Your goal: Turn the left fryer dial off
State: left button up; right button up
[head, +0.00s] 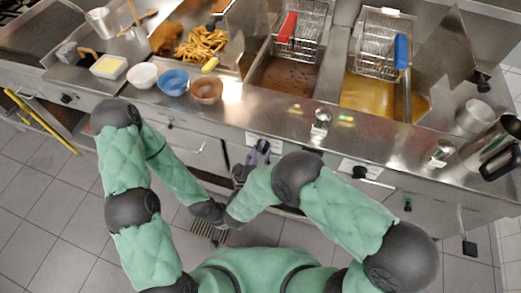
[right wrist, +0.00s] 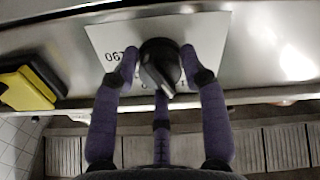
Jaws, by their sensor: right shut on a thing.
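The left fryer dial (right wrist: 160,66) is a round dark knob with a raised pointer, on a white plate with printed numbers (right wrist: 104,42) on the metal fryer front. My right gripper (right wrist: 160,72) has its purple fingers shut on the dial, one on each side, with a third finger below. In the head view my right gripper (head: 258,154) is at the fryer front below the left basin and hides the dial.
The left fryer basin (head: 283,76) has a basket with a red handle (head: 288,27); the right one has a blue handle (head: 402,51). The right dial (head: 360,172) is on the same front. Bowls (head: 173,82), fries (head: 203,44) and a metal jug (head: 488,147) stand on the counter.

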jog(key=shift+s+d+f+n+p, duration=0.15)
jog(key=shift+n+p, duration=0.85)
jog(key=shift+n, duration=0.65)
jog(key=shift+d+f+n+p, duration=0.15)
jog(key=shift+n+p, duration=0.85)
jog(key=shift+n, duration=0.65)
jog(key=shift+a, duration=0.1)
jog(key=o, duration=1)
jog(key=shift+o, duration=0.7)
jog(key=shift+r, duration=0.1)
jog(key=shift+a, duration=0.1)
